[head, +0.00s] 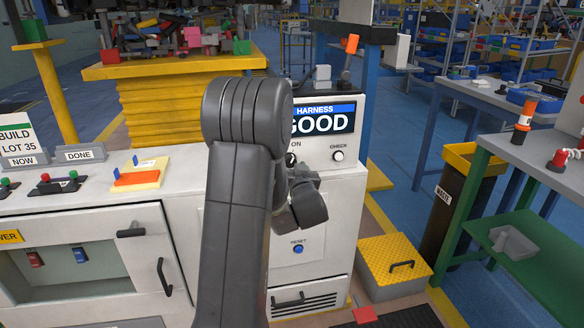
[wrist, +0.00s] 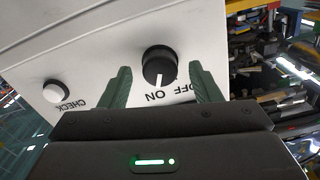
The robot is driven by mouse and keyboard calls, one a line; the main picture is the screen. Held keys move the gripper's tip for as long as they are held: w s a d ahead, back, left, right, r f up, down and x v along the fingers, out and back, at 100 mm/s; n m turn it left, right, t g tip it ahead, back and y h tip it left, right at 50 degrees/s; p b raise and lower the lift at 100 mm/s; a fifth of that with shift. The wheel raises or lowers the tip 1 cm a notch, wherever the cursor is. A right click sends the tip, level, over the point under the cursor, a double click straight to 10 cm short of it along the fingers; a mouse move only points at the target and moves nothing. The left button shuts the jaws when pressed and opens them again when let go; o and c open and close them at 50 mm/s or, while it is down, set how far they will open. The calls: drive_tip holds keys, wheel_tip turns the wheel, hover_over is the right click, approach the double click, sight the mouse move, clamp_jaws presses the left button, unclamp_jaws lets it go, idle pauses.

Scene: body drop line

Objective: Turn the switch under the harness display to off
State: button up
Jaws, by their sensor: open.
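The harness display (head: 320,119) reads "GOOD" on the white cabinet; my arm partly covers it. The switch under it is a round black knob (wrist: 158,62) in the wrist view, with a white pointer line towards the ON label. The OFF label sits beside ON; both appear upside down there.
A white CHECK button (head: 338,155) is right of the switch, also in the wrist view (wrist: 56,91). A blue RESET button (head: 298,249) is lower on the cabinet. A yellow step box (head: 392,266) and black waste bin (head: 452,205) stand to the right.

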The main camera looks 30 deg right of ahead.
drive_tip(key=shift+w+d, duration=0.1)
drive_tip(key=shift+w, duration=0.15)
drive_tip(key=c, duration=1)
